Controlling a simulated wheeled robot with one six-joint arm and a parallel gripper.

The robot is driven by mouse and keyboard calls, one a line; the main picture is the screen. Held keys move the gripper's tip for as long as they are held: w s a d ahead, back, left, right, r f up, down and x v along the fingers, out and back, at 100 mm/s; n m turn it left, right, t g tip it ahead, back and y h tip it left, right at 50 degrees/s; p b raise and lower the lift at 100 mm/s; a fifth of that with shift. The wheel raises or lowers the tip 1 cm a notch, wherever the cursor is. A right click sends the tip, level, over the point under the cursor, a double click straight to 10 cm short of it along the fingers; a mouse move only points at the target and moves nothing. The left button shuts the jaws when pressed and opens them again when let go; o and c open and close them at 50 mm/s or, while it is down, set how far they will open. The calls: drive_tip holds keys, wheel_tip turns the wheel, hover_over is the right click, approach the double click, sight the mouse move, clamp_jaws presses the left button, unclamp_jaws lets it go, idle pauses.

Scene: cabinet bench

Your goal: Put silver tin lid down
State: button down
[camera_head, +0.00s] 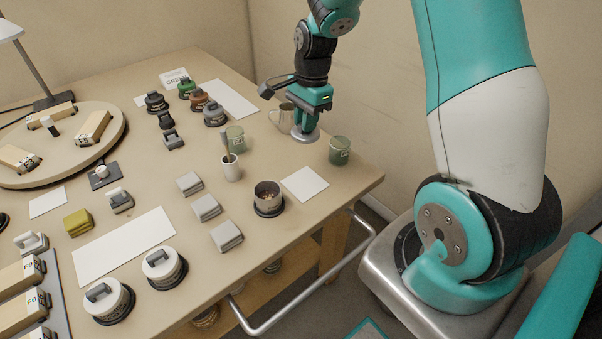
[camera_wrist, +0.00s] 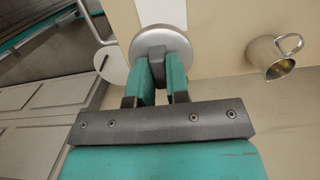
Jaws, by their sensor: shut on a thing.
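The silver tin lid (camera_head: 304,137) is a round grey disc, held under my gripper (camera_head: 305,124) near the table's back right edge. In the wrist view the lid (camera_wrist: 148,39) lies at the tips of my gripper (camera_wrist: 164,66), whose teal fingers are shut on its knob, mostly hidden between them. The lid looks roughly level and above the table, but its exact height is hard to tell. An open tin (camera_head: 268,189) with small contents stands on a dark round base, nearer the front. A bare white mat (camera_head: 305,183) lies beside it.
Green jars stand nearby, one right (camera_head: 339,151) and one left (camera_head: 236,138). A white cup (camera_head: 231,171) holds a tool. Grey blocks (camera_head: 206,208) stand left of the tin.

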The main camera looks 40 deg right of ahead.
sight(304, 183)
wheel_tip(304, 183, down, 17)
drive_tip(key=shift+f, duration=0.15)
drive_tip(key=shift+f, duration=0.15)
drive_tip(key=c, duration=1.1)
unclamp_jaws()
